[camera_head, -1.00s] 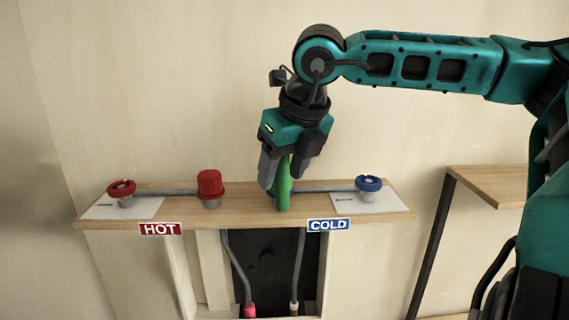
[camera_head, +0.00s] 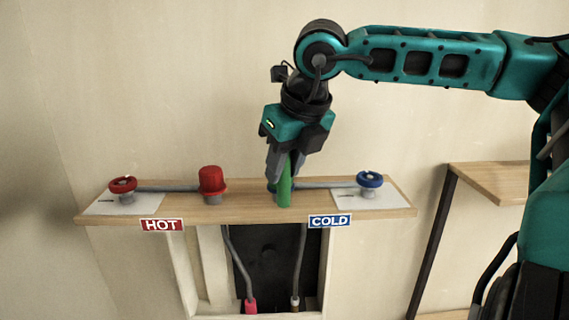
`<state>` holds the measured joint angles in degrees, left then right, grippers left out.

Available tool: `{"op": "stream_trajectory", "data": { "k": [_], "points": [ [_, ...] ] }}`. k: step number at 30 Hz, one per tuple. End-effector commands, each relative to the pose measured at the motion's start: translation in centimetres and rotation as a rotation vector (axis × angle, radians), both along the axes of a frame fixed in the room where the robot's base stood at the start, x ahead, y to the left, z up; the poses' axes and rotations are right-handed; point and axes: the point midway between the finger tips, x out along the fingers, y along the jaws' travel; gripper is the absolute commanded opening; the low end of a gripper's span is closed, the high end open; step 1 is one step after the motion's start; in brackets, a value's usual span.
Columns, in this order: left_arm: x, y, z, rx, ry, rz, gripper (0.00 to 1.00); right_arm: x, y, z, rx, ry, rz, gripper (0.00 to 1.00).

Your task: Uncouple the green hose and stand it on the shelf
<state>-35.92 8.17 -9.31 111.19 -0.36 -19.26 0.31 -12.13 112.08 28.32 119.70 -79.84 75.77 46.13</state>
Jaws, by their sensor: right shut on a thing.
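The green hose (camera_head: 284,190) is a short upright piece at the middle of the wooden shelf (camera_head: 240,213). My right gripper (camera_head: 283,170) points down from above and is shut on the upper part of the green hose. The hose's lower end appears at the shelf top, but whether it touches the wood is hard to tell. My left gripper is not in view.
A red cap (camera_head: 212,180) and red valve wheel (camera_head: 122,184) stand at left, above the HOT label (camera_head: 161,225). A blue valve wheel (camera_head: 369,179) stands at right, above the COLD label (camera_head: 329,221). A second wooden shelf (camera_head: 490,180) is at far right. Pipes hang in the dark recess below.

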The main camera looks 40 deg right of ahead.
Motion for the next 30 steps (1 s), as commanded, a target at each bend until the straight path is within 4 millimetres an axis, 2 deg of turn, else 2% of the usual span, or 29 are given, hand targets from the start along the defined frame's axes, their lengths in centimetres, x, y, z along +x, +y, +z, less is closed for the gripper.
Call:
{"op": "stream_trajectory", "data": {
  "k": [3,10,30],
  "points": [
    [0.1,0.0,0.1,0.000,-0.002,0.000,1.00,0.0,0.0,0.1,-0.001,-0.001,0.001,0.00],
    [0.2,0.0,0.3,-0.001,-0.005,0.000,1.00,0.0,0.0,0.3,-0.002,-0.002,0.000,0.00],
    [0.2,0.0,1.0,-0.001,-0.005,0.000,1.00,0.1,0.0,3.1,-0.002,-0.005,0.001,0.00]
  ]
}}
